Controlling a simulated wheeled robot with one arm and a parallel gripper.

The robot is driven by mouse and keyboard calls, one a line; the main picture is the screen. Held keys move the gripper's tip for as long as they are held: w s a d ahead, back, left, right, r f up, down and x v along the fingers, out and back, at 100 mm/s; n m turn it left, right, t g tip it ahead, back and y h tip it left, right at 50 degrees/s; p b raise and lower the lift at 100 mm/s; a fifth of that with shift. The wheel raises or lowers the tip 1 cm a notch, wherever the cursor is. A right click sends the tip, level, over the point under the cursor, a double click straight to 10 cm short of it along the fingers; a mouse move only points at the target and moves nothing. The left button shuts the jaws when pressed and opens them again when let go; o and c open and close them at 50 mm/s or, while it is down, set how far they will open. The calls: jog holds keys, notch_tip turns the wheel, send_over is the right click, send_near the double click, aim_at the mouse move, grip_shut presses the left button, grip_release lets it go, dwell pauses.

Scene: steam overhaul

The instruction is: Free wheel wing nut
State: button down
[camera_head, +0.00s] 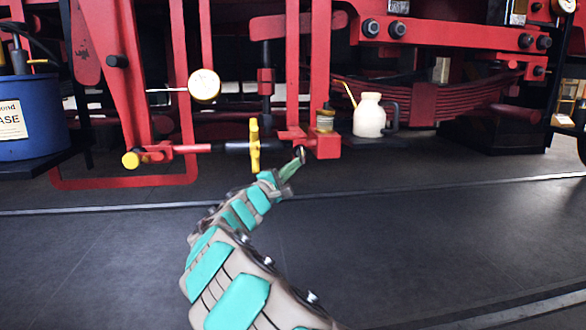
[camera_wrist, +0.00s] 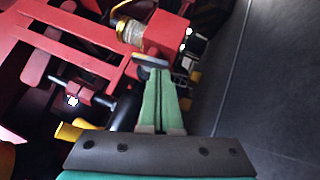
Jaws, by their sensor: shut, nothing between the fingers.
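A yellow winged piece (camera_head: 254,145), which looks like the wing nut, stands upright on a black rod (camera_head: 237,147) at the middle of the head view. The rod runs between red linkage parts. A yellow part at the left of the wrist view (camera_wrist: 76,130) may be the same piece; I cannot be sure. My gripper (camera_head: 297,160) is just right of the winged piece and apart from it. Its green fingers are shut and empty in the wrist view (camera_wrist: 154,73). Their tips are close to a small dark rounded part (camera_wrist: 150,62) beside a red block (camera_head: 324,145); contact is unclear.
A brass-and-glass cup (camera_head: 325,120) sits on the red block. A cream oil can (camera_head: 369,117) stands to its right. The dark floor (camera_head: 430,225) in front is clear.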

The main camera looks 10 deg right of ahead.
jog(key=shift+d+n, duration=0.3)
dwell(0.6)
